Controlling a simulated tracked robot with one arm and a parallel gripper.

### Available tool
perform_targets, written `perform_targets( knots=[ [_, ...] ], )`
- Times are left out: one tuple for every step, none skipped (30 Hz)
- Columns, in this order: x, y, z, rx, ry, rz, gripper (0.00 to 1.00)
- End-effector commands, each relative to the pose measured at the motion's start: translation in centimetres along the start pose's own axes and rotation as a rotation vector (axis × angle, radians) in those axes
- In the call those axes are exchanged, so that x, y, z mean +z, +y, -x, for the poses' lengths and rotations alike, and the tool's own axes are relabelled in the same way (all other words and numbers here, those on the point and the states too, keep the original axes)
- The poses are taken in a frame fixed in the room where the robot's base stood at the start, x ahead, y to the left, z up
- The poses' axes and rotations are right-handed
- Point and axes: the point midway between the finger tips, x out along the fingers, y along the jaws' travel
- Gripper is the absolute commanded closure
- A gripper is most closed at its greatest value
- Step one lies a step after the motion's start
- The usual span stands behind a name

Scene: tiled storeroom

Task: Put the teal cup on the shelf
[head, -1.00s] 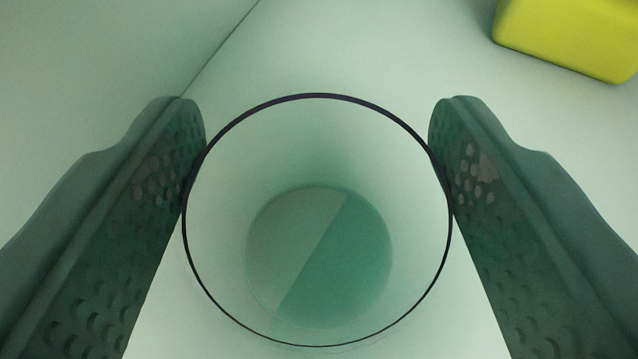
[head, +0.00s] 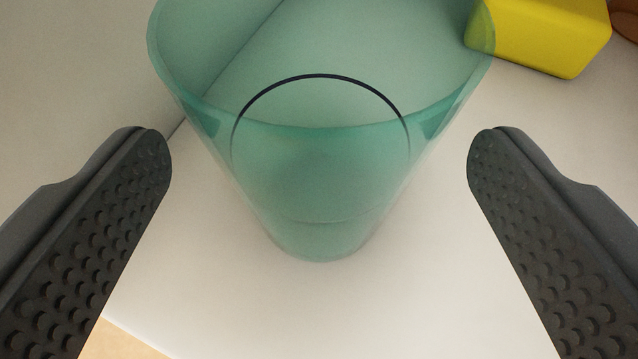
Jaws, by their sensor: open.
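The teal cup (head: 318,175) is see-through and stands upright on a white surface (head: 400,300) in the head view. Its wide rim is toward the top of the picture and its narrow base toward the middle. A dark ring shows through its wall. My gripper (head: 319,160) is open, with one dark, dimpled finger at the left and one at the right. There is a clear gap between each fingertip and the cup's lower wall, and nothing is held. I cannot tell whether the white surface is the shelf.
A yellow block (head: 550,38) stands behind the cup at the upper right, partly seen through its rim. A brownish-red thing (head: 627,22) is cut off at the top right corner. The white surface ends at the lower left. It is bare in front of the cup.

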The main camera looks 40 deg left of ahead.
Motion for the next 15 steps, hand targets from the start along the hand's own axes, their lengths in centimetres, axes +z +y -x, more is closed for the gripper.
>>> perform_targets(
  knots=[
    [-0.2,0.1,1.2,0.003,0.000,-0.004,0.20],
    [-0.2,0.2,1.8,0.003,0.000,-0.003,0.20],
    [-0.2,0.2,2.5,0.003,-0.001,-0.002,0.20],
    [-0.1,0.1,3.0,0.002,-0.003,-0.002,0.20],
    [-0.1,0.1,3.5,0.001,-0.004,-0.002,0.20],
    [0.0,0.1,4.2,0.002,-0.005,-0.004,0.20],
    [0.0,0.1,4.7,0.002,-0.004,-0.004,0.20],
    [0.0,0.1,5.1,0.003,-0.003,-0.004,0.20],
    [-0.1,0.2,5.6,0.003,-0.001,-0.002,0.20],
    [-0.1,0.1,5.9,0.003,0.000,-0.001,0.20],
    [-0.1,0.1,6.2,0.002,0.000,-0.001,0.20],
    [-0.1,0.1,6.7,0.003,0.000,-0.001,0.20],
    [0.0,0.1,6.9,0.002,-0.001,-0.001,0.20],
    [0.0,0.1,7.1,0.002,-0.001,-0.002,0.20],
    [0.0,0.1,7.3,0.002,-0.002,-0.002,0.20]
  ],
)
